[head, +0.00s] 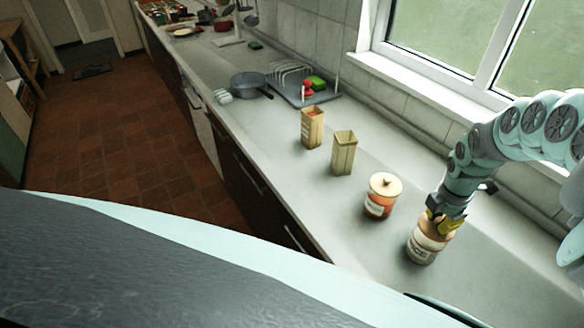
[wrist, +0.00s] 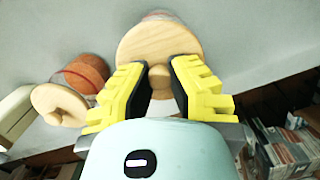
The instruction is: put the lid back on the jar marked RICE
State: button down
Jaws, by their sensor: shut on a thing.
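The jar with a label that seems to read RICE (head: 421,255) stands upright on the counter at the lower right of the head view. My gripper (head: 439,222) is right above it, pointing down. In the wrist view my gripper (wrist: 160,88) is shut on the knob of a round wooden lid (wrist: 150,42). The lid covers most of the jar below, and only a pale pinkish edge of the jar (wrist: 158,15) shows beyond it. The lid is at the jar's mouth; whether it rests on the rim or hovers just above I cannot tell.
An orange jar (head: 379,207) with its own wooden lid (head: 386,183) stands close by to the left. Two tall open containers (head: 312,128) (head: 344,153) stand farther back. A pan (head: 249,84) and dish rack (head: 300,92) lie beyond. The window wall borders the counter.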

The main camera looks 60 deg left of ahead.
jog(key=shift+c, duration=2)
grip_release()
jog(key=shift+r, duration=0.1)
jog(key=shift+r+p, duration=3.25)
jog(key=shift+r, duration=0.25)
jog(key=shift+f, duration=0.1)
grip_shut()
